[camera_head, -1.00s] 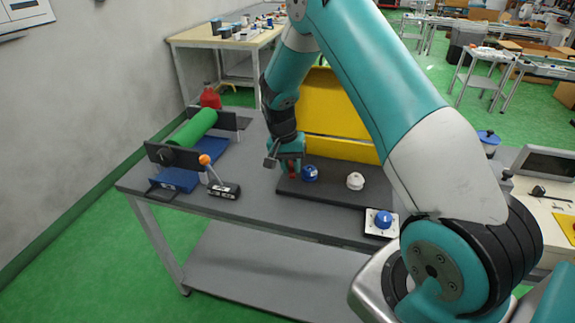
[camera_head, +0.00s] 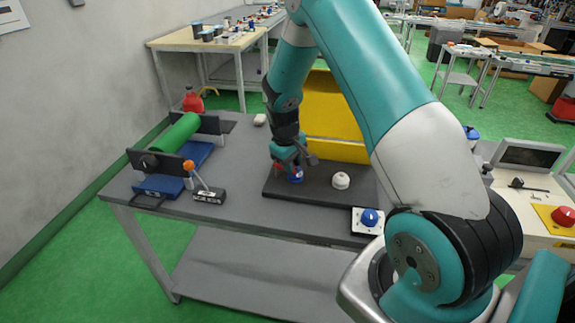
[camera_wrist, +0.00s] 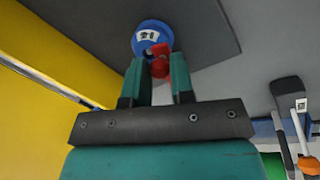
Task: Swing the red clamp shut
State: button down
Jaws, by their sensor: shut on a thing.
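My gripper (camera_wrist: 160,78) points down at the left part of a dark board (camera_head: 315,189) on the grey table. In the wrist view its fingers are shut on a small red part, the red clamp (camera_wrist: 161,67). The clamp lies right against a blue round piece with a white label (camera_wrist: 152,38); I cannot tell whether it is fully over it. In the head view the blue piece (camera_head: 296,177) is just below the gripper, which mostly hides the clamp. A white round piece (camera_head: 341,180) stands to the right on the board.
A yellow panel (camera_head: 335,110) stands behind the board. A green roller (camera_head: 176,133) and an orange-tipped lever (camera_head: 190,168) are at the left. A white box with a blue knob (camera_head: 368,219) sits at the front right. The table's middle front is clear.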

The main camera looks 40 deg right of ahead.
jog(key=shift+w+d+n+t, duration=0.2)
jog(key=shift+d+n, duration=0.25)
jog(key=shift+n, duration=0.6)
jog(key=shift+w+d+n+t, duration=0.2)
jog(key=shift+d+n, duration=0.2)
jog(key=shift+n, duration=0.65)
jog(key=c, duration=1)
grip_release()
jog(key=shift+r, duration=0.1)
jog(key=b+v, duration=0.1)
jog(key=v, duration=1.6)
jog(key=shift+d+r+b, duration=0.15)
jog(key=shift+r+b, duration=0.05)
jog(key=shift+b, duration=0.1)
